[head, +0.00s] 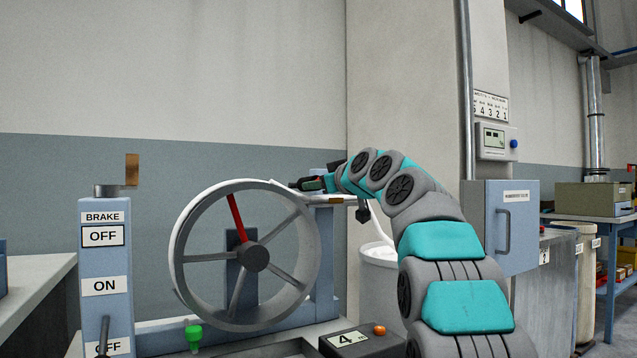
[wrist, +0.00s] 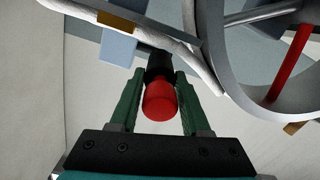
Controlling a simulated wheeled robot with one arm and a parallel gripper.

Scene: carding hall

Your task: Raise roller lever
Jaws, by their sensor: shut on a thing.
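The roller lever (wrist: 160,103) shows in the wrist view as a red knob on a short black stem. My gripper (wrist: 160,76) has its two green fingers shut on it, one on each side. In the head view my gripper (head: 308,184) is at the upper right of the large spoked wheel (head: 187,225), by the blue-grey frame's top. The lever is mostly hidden there by my fingers. A pale strand (wrist: 195,62) passes close in front of the fingers in the wrist view.
A brake post (head: 105,262) marked OFF and ON stands left of the wheel. A green knob (head: 193,334) and a counter box (head: 343,345) are low in front. A white can (head: 380,255) stands behind my arm. A blue-grey cabinet (head: 517,225) is at right.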

